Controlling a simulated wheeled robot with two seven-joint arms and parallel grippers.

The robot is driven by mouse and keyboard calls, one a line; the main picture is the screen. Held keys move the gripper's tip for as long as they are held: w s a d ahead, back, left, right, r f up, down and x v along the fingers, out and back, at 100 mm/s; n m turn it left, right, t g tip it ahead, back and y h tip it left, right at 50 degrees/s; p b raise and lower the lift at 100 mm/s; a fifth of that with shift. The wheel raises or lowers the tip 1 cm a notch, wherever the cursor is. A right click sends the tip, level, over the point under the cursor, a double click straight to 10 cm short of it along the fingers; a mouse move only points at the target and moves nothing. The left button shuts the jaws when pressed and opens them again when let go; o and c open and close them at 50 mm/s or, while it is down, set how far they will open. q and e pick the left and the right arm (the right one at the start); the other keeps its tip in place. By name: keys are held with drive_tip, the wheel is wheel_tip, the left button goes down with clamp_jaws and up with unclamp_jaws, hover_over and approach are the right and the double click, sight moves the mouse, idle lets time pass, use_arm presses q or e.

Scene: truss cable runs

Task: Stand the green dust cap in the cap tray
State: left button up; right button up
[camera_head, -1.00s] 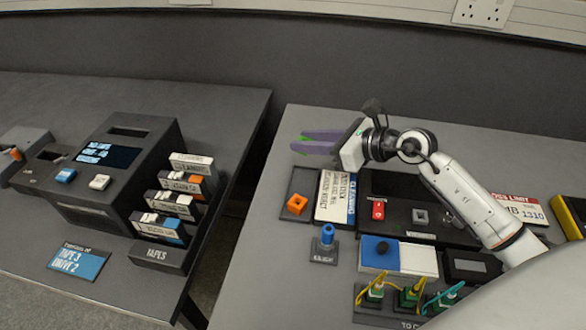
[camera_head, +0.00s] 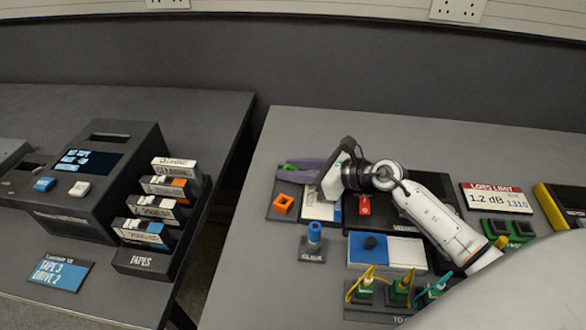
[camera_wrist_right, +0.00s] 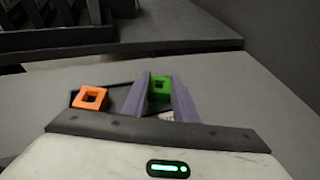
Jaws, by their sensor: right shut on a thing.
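My right gripper (camera_head: 290,171), with purple fingers, is shut on the green dust cap (camera_head: 289,166). In the right wrist view the green cap (camera_wrist_right: 160,85) sits between the fingertips, with its square opening showing. The dark cap tray (camera_head: 286,189) lies at the left of the right-hand table. An orange cap (camera_head: 283,205) stands in its near part and also shows in the right wrist view (camera_wrist_right: 90,97). The green cap is over or near the tray's far end; I cannot tell if it touches. Its underside is hidden. My left gripper is not in view.
A white and blue card (camera_head: 320,208) lies right of the tray, partly under my gripper. A blue-topped cleaner (camera_head: 315,235) stands nearer. A blue and white box (camera_head: 388,252) and several cabled plugs are further right. The table behind the tray is clear.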

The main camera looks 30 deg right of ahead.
drive_tip(key=o, duration=1)
drive_tip(key=shift+d+r, duration=0.1)
drive_tip(key=shift+r, duration=0.15)
drive_tip(key=shift+s+d, duration=0.15)
drive_tip(key=shift+d, duration=0.1)
drive_tip(key=v, duration=1)
drive_tip(key=shift+s, duration=0.3)
drive_tip(key=shift+s+d+r, duration=0.2)
drive_tip(key=shift+s+d, duration=0.05)
drive_tip(key=shift+s, duration=0.1)
